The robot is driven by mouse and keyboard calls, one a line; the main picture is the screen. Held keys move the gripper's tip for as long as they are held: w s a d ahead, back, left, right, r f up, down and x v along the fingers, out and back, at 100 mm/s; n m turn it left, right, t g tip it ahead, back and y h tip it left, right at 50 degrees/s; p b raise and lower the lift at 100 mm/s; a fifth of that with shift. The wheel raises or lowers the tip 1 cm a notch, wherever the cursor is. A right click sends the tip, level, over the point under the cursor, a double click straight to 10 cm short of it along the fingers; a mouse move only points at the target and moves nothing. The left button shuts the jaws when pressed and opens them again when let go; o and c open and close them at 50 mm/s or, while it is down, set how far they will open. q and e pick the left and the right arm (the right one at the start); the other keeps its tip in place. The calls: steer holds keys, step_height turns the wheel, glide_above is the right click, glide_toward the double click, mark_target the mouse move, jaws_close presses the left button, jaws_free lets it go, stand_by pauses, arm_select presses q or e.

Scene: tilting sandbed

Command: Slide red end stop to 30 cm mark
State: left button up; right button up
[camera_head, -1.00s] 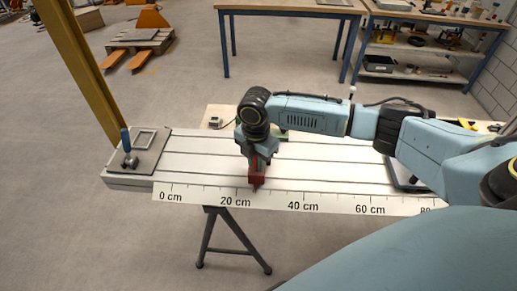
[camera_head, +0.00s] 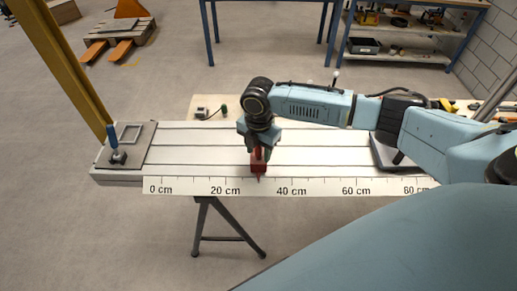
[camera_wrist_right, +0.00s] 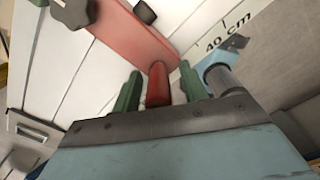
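The red end stop (camera_head: 258,165) sits on the white slotted bed (camera_head: 190,157), at its front edge. Its pointer (camera_head: 258,179) is about midway between the 20 cm and 40 cm labels of the scale (camera_head: 300,187), close to 30 cm. My right gripper (camera_head: 258,150) points down over the stop. In the right wrist view, its green fingers (camera_wrist_right: 160,90) stand on either side of the stop's red handle (camera_wrist_right: 158,84), with a narrow gap visible on each side. The red bar (camera_wrist_right: 135,32) of the stop lies beyond. My left gripper is out of view.
A plate with a blue-handled clamp (camera_head: 115,145) is at the bed's left end. A dark-framed object (camera_head: 385,152) stands on the bed to the right, partly behind my arm. A yellow post (camera_head: 70,70) rises at left. The bed between clamp and stop is clear.

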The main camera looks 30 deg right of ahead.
step_height(320, 180, up, 13)
steer(key=shift+r, duration=0.2)
stand_by(0.4)
steer(key=shift+f, duration=0.1)
stand_by(0.3)
